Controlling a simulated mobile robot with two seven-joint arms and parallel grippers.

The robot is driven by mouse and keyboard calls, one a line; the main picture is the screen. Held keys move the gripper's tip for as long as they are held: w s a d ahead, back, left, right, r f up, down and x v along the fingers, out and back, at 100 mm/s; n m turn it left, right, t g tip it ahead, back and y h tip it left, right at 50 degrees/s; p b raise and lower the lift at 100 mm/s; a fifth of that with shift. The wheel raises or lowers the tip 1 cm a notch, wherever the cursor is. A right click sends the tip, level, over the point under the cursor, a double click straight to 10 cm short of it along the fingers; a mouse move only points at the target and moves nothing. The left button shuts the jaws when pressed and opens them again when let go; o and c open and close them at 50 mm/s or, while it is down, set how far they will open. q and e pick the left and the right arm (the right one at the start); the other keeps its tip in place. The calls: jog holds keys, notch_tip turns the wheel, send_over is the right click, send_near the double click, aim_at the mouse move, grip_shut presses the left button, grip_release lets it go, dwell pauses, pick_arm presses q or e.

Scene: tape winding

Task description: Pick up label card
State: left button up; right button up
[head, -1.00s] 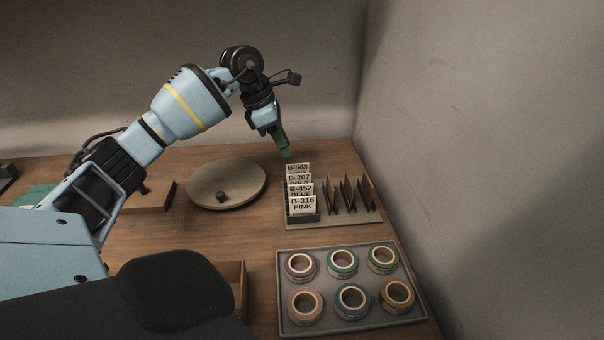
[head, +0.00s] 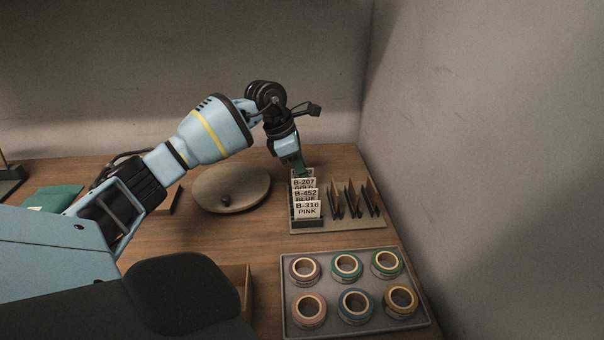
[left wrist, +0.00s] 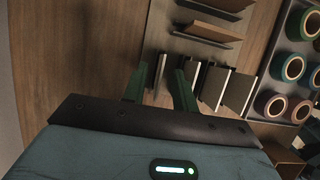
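White label cards stand upright in a row in a holder (head: 310,226) in the head view. The readable ones are B-207 GOLD (head: 304,183), B-452 BLUE (head: 306,194) and B-316 PINK (head: 307,209). My left gripper (head: 299,168) points down at the back end of the row and covers the rearmost card there. In the left wrist view its two green fingers (left wrist: 159,88) are apart, one on each side of the end card (left wrist: 158,70), seen edge-on. The nearer cards (left wrist: 214,86) lie beyond the right finger. My right gripper is not in view.
Upright brown dividers (head: 353,200) stand beside the cards on the same base. A grey tray (head: 331,328) with several tape rolls lies in front. A round turntable (head: 231,190) is to the left. A wall rises close on the right.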

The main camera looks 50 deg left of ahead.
pick_arm(q)
jog(key=shift+w+d+f, duration=0.15)
jog(key=shift+w+f, duration=0.05)
jog(key=shift+f, duration=0.35)
jog(key=shift+c, duration=0.2)
grip_shut()
jog(key=shift+r, duration=0.1)
notch_tip(320, 180, up, 10)
jog(key=shift+f, duration=0.1)
